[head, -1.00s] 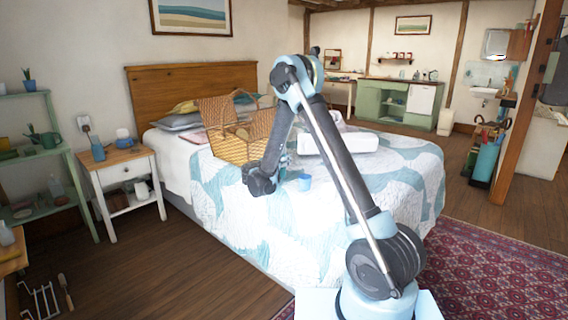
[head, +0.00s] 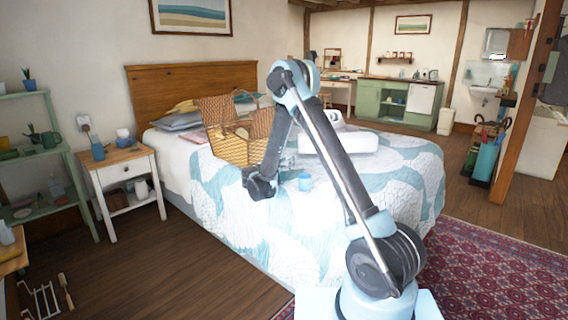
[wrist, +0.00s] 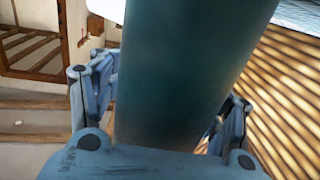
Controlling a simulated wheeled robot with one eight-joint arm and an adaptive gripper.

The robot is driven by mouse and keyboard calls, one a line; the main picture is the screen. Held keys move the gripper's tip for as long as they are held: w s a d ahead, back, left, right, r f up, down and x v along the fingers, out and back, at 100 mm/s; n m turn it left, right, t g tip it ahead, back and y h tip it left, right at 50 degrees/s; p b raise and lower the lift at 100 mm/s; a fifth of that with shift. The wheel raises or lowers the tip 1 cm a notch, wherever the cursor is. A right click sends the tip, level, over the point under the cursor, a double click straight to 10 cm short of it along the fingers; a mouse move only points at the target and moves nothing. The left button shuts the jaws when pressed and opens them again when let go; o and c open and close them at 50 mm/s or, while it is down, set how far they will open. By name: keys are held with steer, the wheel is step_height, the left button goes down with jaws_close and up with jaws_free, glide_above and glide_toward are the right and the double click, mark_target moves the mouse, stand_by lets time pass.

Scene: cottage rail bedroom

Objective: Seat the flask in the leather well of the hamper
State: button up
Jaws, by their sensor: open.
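The wicker hamper (head: 226,150) stands on the bed with its lid up, partly behind my arm. A dark teal cylinder, apparently the flask (wrist: 190,45), fills the middle of the wrist view. My gripper (wrist: 160,95) is open, with a blue finger on each side of the flask. I cannot tell whether the fingers touch it. In the head view the flask is hidden behind my arm. The leather well and the flask's lower end are hidden.
A nightstand (head: 122,168) with a blue bottle (head: 98,150) stands left of the bed.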

steer(key=v, duration=1.7)
steer(key=shift+s+a, duration=0.15)
steer(key=shift+a, duration=0.05)
